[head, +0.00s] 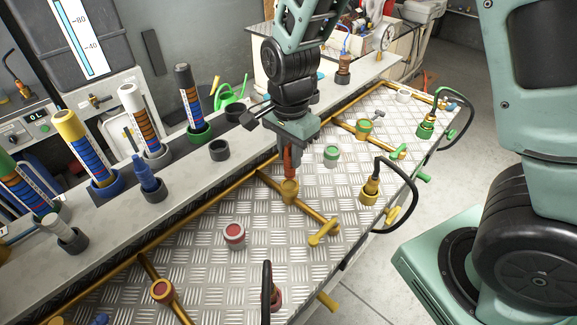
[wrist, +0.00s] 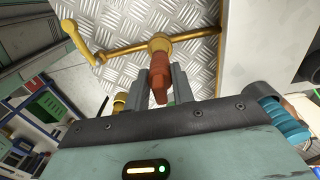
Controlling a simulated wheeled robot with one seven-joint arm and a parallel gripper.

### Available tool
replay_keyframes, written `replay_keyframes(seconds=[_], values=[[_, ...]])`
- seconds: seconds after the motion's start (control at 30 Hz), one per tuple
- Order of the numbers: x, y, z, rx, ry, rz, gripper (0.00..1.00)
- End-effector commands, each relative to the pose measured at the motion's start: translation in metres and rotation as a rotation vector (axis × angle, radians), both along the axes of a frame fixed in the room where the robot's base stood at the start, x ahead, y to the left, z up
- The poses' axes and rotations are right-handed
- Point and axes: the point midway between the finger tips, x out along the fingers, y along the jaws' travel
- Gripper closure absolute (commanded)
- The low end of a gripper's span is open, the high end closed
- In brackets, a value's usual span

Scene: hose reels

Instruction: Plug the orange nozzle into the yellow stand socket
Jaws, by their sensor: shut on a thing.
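The orange nozzle (head: 288,162) is upright between the fingers of my gripper (head: 288,148), which is shut on it. The nozzle's lower end meets the yellow stand socket (head: 289,191), a brass-yellow cup on a pipe across the checkered metal bench. In the wrist view the orange nozzle (wrist: 160,68) lies between the two grey fingers of my gripper (wrist: 161,82), in line with the yellow socket (wrist: 160,43). They appear to touch; I cannot tell how deep the nozzle is in.
A yellow-banded hose end (head: 371,186) stands at the bench's right edge, near a yellow valve handle (head: 323,233). A green cup (head: 331,155) and a red-topped cup (head: 234,234) stand on the checkered plate (head: 265,275). Striped tubes (head: 190,100) line the left ledge.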

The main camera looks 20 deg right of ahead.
Motion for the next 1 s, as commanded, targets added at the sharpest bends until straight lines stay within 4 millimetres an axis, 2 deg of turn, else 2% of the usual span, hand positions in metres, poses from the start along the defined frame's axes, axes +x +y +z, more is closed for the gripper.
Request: replay_keyframes(seconds=[0.33,0.77,0.8,0.83,1.0], values=[[0.0,0.0,-0.042,0.0,0.002,-0.002,0.98],[0.0,0.0,-0.05,0.0,-0.001,0.0,0.98],[0.0,0.0,-0.048,0.0,-0.001,0.0,0.65],[0.0,0.0,-0.048,0.0,-0.001,0.0,0.56],[0.0,0.0,-0.048,0.0,-0.001,-0.001,0.54]])
